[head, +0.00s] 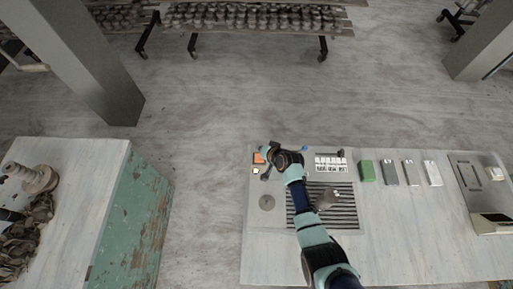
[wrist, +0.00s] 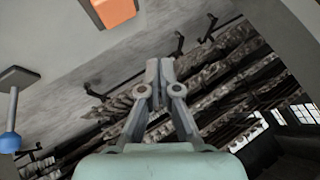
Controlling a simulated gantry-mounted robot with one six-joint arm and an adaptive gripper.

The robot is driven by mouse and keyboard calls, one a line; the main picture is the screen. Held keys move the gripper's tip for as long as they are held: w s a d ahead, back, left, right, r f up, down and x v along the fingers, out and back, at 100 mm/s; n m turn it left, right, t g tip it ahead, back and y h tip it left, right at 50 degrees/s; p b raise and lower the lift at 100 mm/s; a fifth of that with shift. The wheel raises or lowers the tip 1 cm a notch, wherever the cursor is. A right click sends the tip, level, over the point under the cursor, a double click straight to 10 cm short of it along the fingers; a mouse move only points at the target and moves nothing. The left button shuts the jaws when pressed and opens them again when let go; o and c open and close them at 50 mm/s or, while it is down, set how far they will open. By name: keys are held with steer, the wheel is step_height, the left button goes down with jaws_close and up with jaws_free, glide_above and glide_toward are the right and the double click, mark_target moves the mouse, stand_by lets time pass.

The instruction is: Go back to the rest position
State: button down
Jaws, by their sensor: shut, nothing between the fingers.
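My arm reaches from the bottom of the head view up over the workbench (head: 390,240). My gripper (head: 263,152) is near the bench's far left corner, beside an orange block (head: 258,158). In the wrist view my gripper (wrist: 160,65) has its fingertips together with nothing between them. The orange block also shows in the wrist view (wrist: 114,10), at the top edge and apart from the fingers. A blue-ended tool (wrist: 11,125) is at the left of that view.
A green block (head: 367,170) and several grey and white blocks stand to the right. A left bench (head: 95,165) holds clay trimmings (head: 35,222). Floor lies between the benches.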

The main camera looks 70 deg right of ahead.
stand_by(0.3)
steer(key=w+a+r+n+t+y+p, duration=0.15)
steer(key=w+a+r+n, duration=0.25)
steer(key=w+a+r, duration=0.5)
steer(key=w+a+r+n+t+y+p, duration=0.1)
steer(key=w+a+r+n+p, duration=0.25)
steer(key=a+r, duration=0.85)
steer(key=s+a+r+n+t+y+p, duration=0.1)
steer(key=s+a+r+n, duration=0.2)
steer(key=a+r, duration=0.8)
steer(key=s+a+r+n+t+y+p, duration=0.1)
steer(key=a+r+n, duration=0.4)
steer(key=a+r, duration=0.6)
steer(key=shift+s+r+p, duration=0.15)
steer(key=shift+s+p, duration=0.6)
steer(key=shift+s, duration=0.3)
steer(key=shift+t, duration=0.25)
